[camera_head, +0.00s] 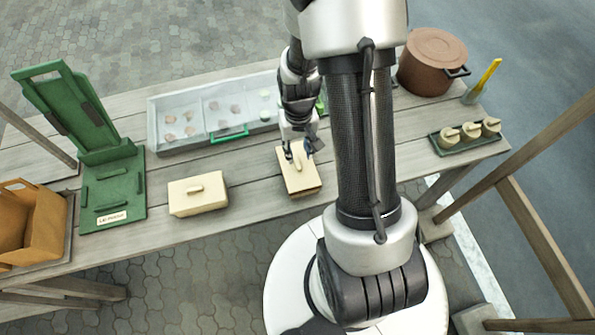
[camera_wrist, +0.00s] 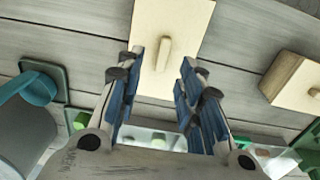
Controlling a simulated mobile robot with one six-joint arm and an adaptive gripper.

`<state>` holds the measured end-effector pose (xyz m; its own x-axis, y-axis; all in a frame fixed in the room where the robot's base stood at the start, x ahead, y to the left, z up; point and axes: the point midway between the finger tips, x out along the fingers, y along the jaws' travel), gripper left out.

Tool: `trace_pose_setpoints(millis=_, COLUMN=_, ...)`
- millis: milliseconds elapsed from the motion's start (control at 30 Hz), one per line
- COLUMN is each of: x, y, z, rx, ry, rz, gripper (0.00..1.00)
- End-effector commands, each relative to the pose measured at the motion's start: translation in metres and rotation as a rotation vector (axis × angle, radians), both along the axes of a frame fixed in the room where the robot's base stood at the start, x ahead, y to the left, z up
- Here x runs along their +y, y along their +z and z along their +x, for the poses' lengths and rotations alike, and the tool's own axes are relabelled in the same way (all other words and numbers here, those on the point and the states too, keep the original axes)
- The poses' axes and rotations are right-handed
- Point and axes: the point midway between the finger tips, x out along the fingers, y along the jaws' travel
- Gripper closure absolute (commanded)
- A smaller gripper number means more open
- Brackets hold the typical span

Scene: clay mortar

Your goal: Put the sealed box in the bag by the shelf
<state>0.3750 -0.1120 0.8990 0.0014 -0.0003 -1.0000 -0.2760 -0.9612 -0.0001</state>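A light wooden box (camera_head: 296,182) with a bar handle on its lid lies near the table's front edge; its lid also shows in the wrist view (camera_wrist: 185,25). My gripper (camera_head: 298,153) is over this box. In the wrist view its blue-padded fingers (camera_wrist: 162,58) are apart, with the handle between their tips in the picture; contact cannot be told. A similar cream box (camera_head: 198,197) with a handle stands to the left, and in the wrist view it is at right (camera_wrist: 292,82). Which box is sealed is unclear. An orange-brown open bag-like container (camera_head: 45,232) stands at the far left.
A green stand (camera_head: 112,190) with a raised panel is between the bag and the cream box. A compartmented tray (camera_head: 160,140) lies behind the boxes. A brown lidded pot (camera_head: 430,62), a yellow-handled tool (camera_head: 488,75) and a tray of small jars (camera_head: 440,149) stand at right.

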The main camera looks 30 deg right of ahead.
Motion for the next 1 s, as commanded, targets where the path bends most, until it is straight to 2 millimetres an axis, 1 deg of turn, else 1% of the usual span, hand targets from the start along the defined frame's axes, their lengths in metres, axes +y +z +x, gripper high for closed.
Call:
trace_pose_setpoints(millis=200, x=0.004, y=-0.033, z=-0.003, rx=0.005, ry=0.001, rz=0.001, gripper=0.66)
trace_pose_setpoints(millis=300, x=0.004, y=-0.046, z=-0.002, rx=0.003, ry=0.000, rz=0.001, gripper=0.66)
trace_pose_setpoints(millis=367, x=0.004, y=-0.049, z=-0.002, rx=0.003, ry=0.000, rz=0.001, gripper=0.66)
trace_pose_setpoints(millis=567, x=0.003, y=-0.048, z=-0.002, rx=0.001, ry=0.000, rz=0.000, gripper=0.66)
trace_pose_setpoints(millis=1000, x=0.003, y=-0.048, z=-0.002, rx=0.001, ry=0.000, rz=0.000, gripper=0.94)
